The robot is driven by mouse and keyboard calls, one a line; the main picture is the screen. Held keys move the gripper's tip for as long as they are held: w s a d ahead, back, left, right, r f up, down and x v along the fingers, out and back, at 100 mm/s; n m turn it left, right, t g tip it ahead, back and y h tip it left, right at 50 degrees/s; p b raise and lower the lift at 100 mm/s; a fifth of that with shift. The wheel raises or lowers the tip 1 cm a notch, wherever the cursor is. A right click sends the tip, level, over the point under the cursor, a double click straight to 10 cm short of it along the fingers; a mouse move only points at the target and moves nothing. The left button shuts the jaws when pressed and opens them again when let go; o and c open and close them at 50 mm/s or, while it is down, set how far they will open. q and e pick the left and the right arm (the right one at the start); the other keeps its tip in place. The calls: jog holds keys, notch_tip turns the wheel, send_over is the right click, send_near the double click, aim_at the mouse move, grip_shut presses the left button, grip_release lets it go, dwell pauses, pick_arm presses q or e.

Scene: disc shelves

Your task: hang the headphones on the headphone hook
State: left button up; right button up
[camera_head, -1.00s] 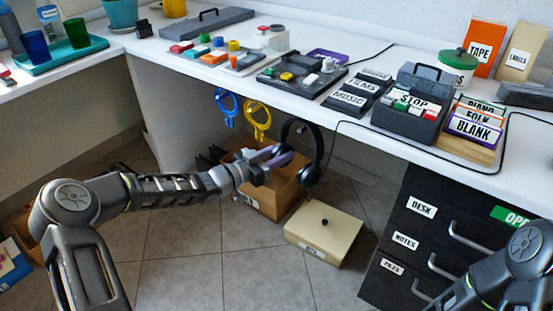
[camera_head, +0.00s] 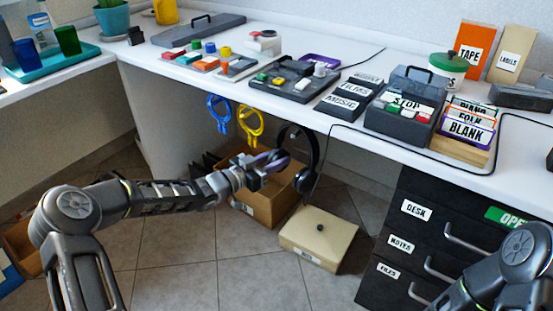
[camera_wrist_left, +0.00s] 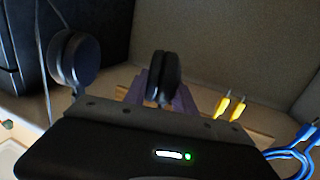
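The black headphones (camera_head: 313,150) are upright just below the desk's front edge, with the band at the top. In the left wrist view one ear cup (camera_wrist_left: 166,76) is between the purple fingers of my left gripper (camera_wrist_left: 164,92), close against them. The other ear cup (camera_wrist_left: 78,60) hangs free at the left. In the head view my left gripper (camera_head: 268,163) is at the left ear cup and appears shut on it. I cannot make out the headphone hook, nor whether the band touches one. My right gripper is out of view; only that arm shows at the lower right.
Blue (camera_head: 219,113) and yellow (camera_head: 250,125) looped items hang under the desk edge, left of the headphones. A cardboard box (camera_head: 272,205) and a cream box (camera_head: 318,238) stand on the floor below. A black cable runs down near the headphones. Black drawers (camera_head: 415,228) stand at the right.

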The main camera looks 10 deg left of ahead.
pick_arm(q)
jog(key=o, duration=0.5)
jog(key=shift+o, duration=0.2)
jog(key=shift+s, duration=0.1)
jog(key=p+v, duration=0.2)
jog(key=v, duration=0.4)
jog(key=shift+s+a, duration=0.2)
jog(key=shift+a, duration=0.05)
jog(key=shift+s+a+p, duration=0.3)
jog(key=shift+s+p, duration=0.05)
jog(key=shift+s, duration=0.1)
jog(key=shift+f, duration=0.15)
